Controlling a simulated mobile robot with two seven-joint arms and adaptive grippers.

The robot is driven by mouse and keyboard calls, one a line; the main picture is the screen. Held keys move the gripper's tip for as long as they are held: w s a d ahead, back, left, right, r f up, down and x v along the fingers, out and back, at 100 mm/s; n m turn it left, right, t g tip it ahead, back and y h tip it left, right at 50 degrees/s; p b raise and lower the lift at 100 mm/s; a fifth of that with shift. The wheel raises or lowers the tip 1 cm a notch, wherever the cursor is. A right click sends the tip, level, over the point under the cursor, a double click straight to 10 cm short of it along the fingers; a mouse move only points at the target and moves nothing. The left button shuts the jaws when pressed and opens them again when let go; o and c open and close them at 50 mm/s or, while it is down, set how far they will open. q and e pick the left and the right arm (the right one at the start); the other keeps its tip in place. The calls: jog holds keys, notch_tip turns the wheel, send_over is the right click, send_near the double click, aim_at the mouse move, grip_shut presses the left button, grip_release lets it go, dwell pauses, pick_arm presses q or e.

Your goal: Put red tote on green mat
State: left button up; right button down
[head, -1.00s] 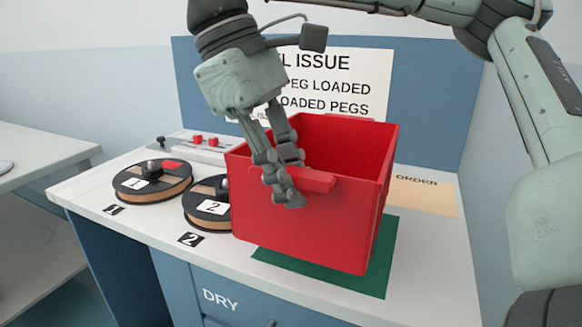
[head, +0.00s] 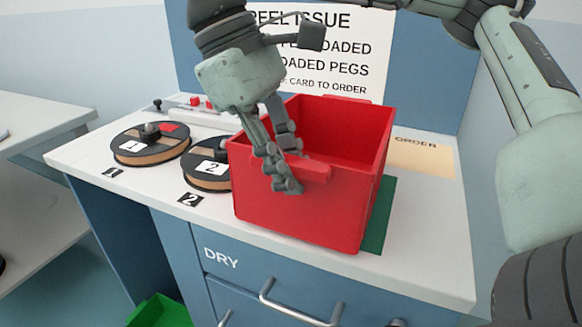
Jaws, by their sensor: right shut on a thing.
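The red tote (head: 300,212) is an open box with a handle tab on its near wall. It is upright over the green mat (head: 377,225) on the white counter, and only a strip of the mat shows at its right side. I cannot tell whether the tote's base touches the mat. My right gripper (head: 287,172) is shut on the tote's near wall by the handle. My left gripper is not in view.
Two reels, marked 1 (head: 150,144) and 2 (head: 207,163), stand on the counter (head: 130,190) left of the tote. A tan order card (head: 420,155) lies at the right. Drawer handles (head: 300,305) jut from the blue front below. A green bin (head: 160,312) is on the floor.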

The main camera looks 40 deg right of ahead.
jog(key=shift+f, duration=0.1)
jog(key=c, duration=1.3)
grip_release()
jog(key=v, duration=1.2)
